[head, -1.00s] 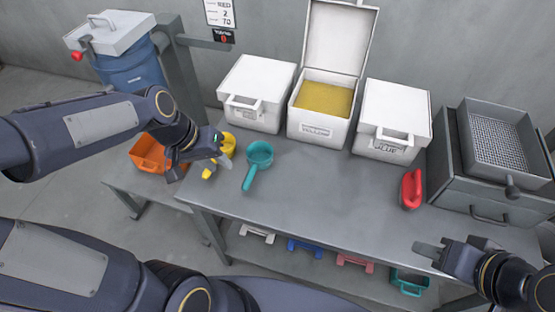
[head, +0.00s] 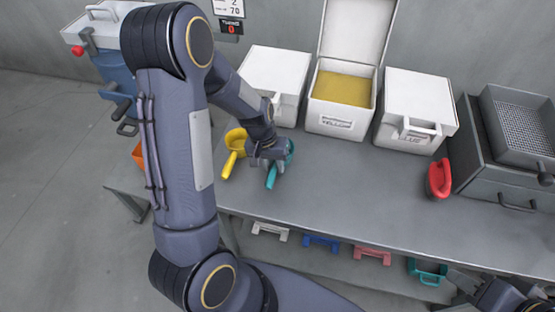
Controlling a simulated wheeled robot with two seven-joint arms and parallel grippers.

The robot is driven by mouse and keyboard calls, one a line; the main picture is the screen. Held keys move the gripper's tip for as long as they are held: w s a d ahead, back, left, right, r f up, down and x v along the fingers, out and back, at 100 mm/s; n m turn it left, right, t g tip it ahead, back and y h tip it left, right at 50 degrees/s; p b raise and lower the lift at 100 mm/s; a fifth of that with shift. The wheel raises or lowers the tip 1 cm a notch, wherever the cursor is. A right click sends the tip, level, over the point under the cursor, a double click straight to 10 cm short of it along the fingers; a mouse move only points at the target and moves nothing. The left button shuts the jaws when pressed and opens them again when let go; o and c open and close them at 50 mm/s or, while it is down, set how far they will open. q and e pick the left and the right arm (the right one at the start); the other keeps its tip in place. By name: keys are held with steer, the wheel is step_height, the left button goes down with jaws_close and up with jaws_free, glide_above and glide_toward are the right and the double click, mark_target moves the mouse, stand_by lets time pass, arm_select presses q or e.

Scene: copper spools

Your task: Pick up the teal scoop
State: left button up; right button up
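The teal scoop (head: 271,180) lies on the grey table, left of centre. Its handle points toward the front and part of its bowl shows to the right of my gripper. My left gripper (head: 268,160) is right over the scoop, where handle and bowl meet, and hides that part. I cannot tell whether its fingers are open or closed on the scoop. My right gripper (head: 464,281) is low at the right, in front of the table and far from the scoop; its finger state is unclear.
A yellow scoop (head: 230,165) lies just left of the teal one. White bins stand behind, the middle one (head: 333,122) open with yellow contents. A red scoop (head: 439,178) and a sieve box (head: 514,129) are at the right. The table's middle (head: 350,180) is clear.

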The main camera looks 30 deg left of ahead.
arm_select(q)
steer(key=shift+d+f, duration=0.15)
steer(key=shift+f, duration=0.6)
jaws_close()
steer(key=shift+r, duration=0.1)
steer(key=shift+w+r, duration=0.1)
steer(key=shift+r, duration=0.45)
steer(key=r, duration=0.2)
steer(key=shift+d+r, duration=0.25)
steer(key=shift+r, duration=0.15)
steer(key=s+d+r, duration=0.9)
steer(key=d, duration=0.1)
steer(key=shift+d, duration=0.25)
steer(key=shift+w, duration=0.1)
